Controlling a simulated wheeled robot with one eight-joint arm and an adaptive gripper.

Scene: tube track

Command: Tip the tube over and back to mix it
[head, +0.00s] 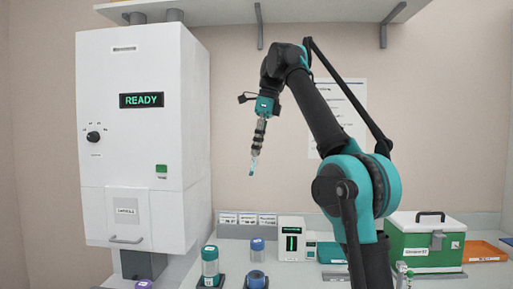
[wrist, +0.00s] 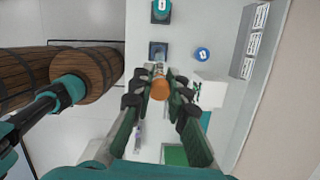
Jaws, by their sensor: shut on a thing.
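My gripper (head: 257,148) is raised in the air in front of the back wall, pointing down and slightly to the left. It is shut on a small tube (head: 253,166), whose lower end sticks out below the fingertips. In the wrist view the tube's round orange cap (wrist: 160,89) faces the camera between the fingers of my gripper (wrist: 159,78). The tube's body is mostly hidden behind the cap and fingers. Its contents are too small to make out.
A white machine (head: 135,140) reading READY stands at left. Below are a teal-capped jar (head: 209,267), a blue-capped jar (head: 257,249), a small white device (head: 291,240) and a green box (head: 425,243). A shelf (head: 290,12) runs above. The air around the tube is clear.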

